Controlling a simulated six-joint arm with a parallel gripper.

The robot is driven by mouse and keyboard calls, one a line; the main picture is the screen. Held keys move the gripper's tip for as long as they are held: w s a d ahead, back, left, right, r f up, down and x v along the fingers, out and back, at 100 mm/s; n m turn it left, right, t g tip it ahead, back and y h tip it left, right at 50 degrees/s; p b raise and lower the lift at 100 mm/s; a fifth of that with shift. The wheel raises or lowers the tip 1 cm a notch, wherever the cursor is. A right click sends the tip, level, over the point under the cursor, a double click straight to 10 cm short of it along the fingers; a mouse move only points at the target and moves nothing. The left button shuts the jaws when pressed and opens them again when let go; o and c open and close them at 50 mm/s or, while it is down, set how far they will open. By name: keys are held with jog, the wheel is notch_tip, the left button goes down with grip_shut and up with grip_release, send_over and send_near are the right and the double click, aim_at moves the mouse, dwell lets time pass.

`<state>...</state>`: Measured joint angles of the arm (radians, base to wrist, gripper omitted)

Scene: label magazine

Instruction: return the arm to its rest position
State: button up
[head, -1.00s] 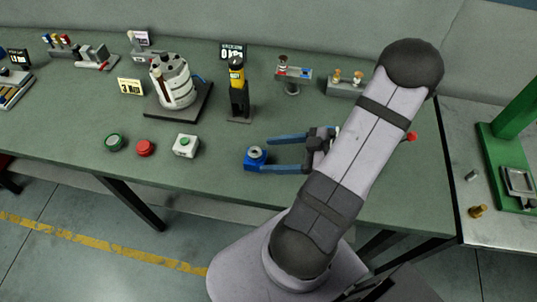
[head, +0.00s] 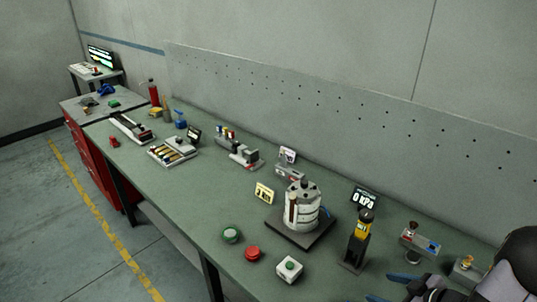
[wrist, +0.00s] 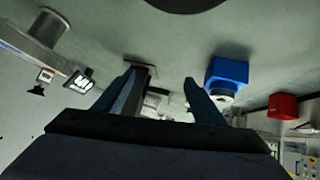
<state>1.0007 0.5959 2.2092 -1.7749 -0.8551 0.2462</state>
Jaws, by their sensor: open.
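My arm shows at the lower right corner of the head view, partly cut off by the frame. My gripper (head: 385,287) points left there, low over the front part of the green bench, right of the black and yellow post (head: 357,241). In the wrist view, my gripper (wrist: 160,82) has its two blue fingers apart with nothing held between them. A blue block with a grey round top (wrist: 228,76) is just beyond the right finger, outside the jaws. In the head view this block is not visible.
The white cylinder unit (head: 305,208) stands on a dark base left of the post. Green (head: 231,236) and red (head: 253,253) buttons and a white button box (head: 289,268) lie along the front. A small stand (head: 420,240) is behind my gripper.

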jog(key=w+h, duration=0.1)
jog(key=w+d+r+m+h, duration=0.1)
jog(key=w+h, duration=0.1)
jog(key=w+m+h+b, duration=0.1)
jog(key=w+h, duration=0.1)
jog(key=shift+d+r+g, duration=0.3)
jog(key=shift+r+g, duration=0.1)
jog(key=s+a+m+g+b, duration=0.2)
jog(key=s+a+m+g, duration=0.3)
jog(key=s+a, duration=1.2)
jog(key=a+g, duration=0.2)
jog(key=a, duration=0.1)
jog(key=shift+s+a+r+m+g+y, duration=0.2)
jog(key=shift+a+r+m+g+y, duration=0.1)
jog(key=shift+a+r+m+g, duration=0.1)
